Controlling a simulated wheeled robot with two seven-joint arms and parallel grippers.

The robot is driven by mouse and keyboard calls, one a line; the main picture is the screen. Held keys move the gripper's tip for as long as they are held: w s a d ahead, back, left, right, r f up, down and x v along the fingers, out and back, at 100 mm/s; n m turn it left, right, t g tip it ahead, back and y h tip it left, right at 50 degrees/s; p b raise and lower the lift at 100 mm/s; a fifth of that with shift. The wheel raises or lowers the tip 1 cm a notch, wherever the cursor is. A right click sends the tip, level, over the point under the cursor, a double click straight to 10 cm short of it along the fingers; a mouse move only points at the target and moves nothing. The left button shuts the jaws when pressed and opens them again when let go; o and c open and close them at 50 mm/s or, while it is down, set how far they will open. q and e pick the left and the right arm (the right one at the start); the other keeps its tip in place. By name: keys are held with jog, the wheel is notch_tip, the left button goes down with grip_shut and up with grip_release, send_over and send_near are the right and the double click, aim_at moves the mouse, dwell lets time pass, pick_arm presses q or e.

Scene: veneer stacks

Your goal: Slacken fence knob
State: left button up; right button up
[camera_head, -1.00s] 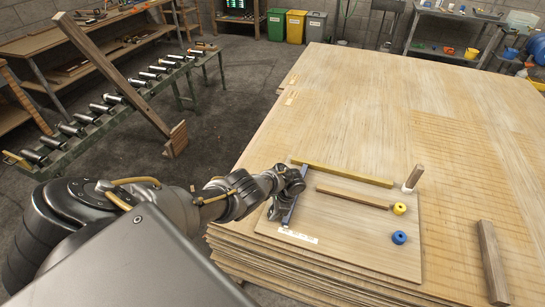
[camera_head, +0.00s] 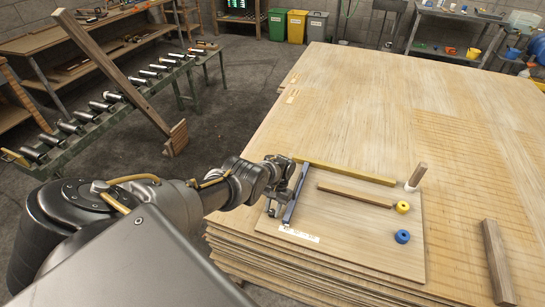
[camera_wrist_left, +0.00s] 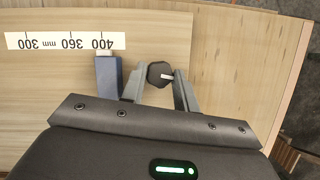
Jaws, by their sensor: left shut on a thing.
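The fence knob (camera_wrist_left: 158,73) is a small black faceted knob with a light pin on its side. In the left wrist view it sits between the fingertips of my left gripper (camera_wrist_left: 160,76), which is shut on it. The blue-grey fence bar (camera_wrist_left: 109,77) stands just left of the knob, by the 400 mark of a white mm scale (camera_wrist_left: 66,41). The scale (camera_head: 299,234) lies at the bar's near end.
The fence is on a thin board (camera_head: 350,245) on the veneer stack (camera_head: 370,90). A wooden block (camera_head: 497,262) lies right.

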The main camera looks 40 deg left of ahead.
pick_arm(q)
jog(key=shift+s+f+n+h, duration=0.2)
jog(key=shift+s+n+h, duration=0.2)
jog(key=shift+n, duration=0.6)
jog(key=o, duration=0.7)
jog(key=shift+c, duration=0.2)
jog(key=o, duration=0.3)
jog(key=shift+w+r, duration=0.1)
jog(key=shift+r, duration=0.05)
jog(key=shift+w, duration=0.1)
jog(key=shift+w+r, duration=0.1)
jog(key=p+v, duration=0.4)
jog(key=v, duration=0.6)
jog(key=shift+a+r, duration=0.1)
jog(key=shift+r, duration=0.2)
